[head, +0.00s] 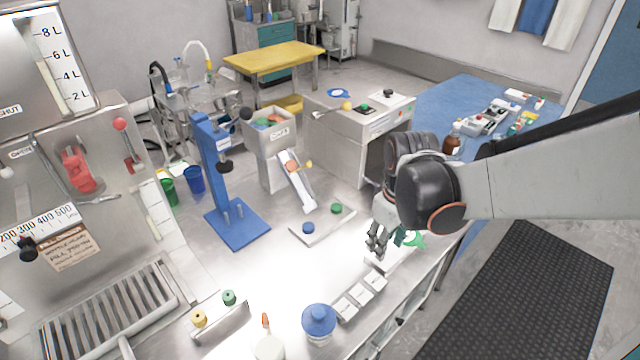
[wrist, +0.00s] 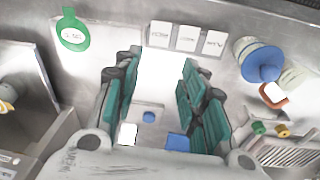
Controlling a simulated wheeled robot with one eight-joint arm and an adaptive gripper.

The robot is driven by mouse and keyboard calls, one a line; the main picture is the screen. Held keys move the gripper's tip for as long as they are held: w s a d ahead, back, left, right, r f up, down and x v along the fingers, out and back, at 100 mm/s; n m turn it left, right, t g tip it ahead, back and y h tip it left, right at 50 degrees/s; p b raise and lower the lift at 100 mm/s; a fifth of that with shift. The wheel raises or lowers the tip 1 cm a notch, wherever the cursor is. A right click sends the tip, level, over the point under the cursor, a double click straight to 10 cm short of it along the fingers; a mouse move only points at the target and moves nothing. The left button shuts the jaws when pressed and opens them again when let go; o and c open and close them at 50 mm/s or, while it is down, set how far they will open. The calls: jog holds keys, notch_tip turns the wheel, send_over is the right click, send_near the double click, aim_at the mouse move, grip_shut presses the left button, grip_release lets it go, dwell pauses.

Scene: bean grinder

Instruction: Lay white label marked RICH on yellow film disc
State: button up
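Three white labels lie in a row on the bench in the head view (head: 360,294). They also show at the top of the wrist view (wrist: 187,38), with dark print too small to read, so I cannot tell which says RICH. My gripper (head: 377,243) is above the bench's right edge. In the wrist view its teal-padded fingers (wrist: 160,75) stand apart with nothing visible held. A green disc with a tab and a white patch (wrist: 72,30) lies near the gripper.
A blue-lidded jar (head: 319,320) stands beside the labels. A plate (head: 322,226) holds blue and green pieces. A blue stand (head: 236,225), a steel hopper (head: 270,140) and a small rack with yellow and green knobs (head: 220,320) stand around. The bench middle is clear.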

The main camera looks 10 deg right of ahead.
jog(key=w+f+p, duration=0.1)
jog(key=n+g+b, duration=0.1)
jog(key=b, duration=0.2)
send_over(376, 280)
jog(key=f, duration=0.9)
jog(key=shift+s+f, duration=0.2)
jog(key=shift+f, duration=0.05)
jog(key=shift+w+a+f+b, duration=0.15)
jog(key=shift+f+b, duration=0.75)
jog(key=shift+f, duration=1.65)
jog(key=shift+f, duration=0.1)
jog(key=shift+c, duration=0.5)
jog(key=shift+c, duration=1)
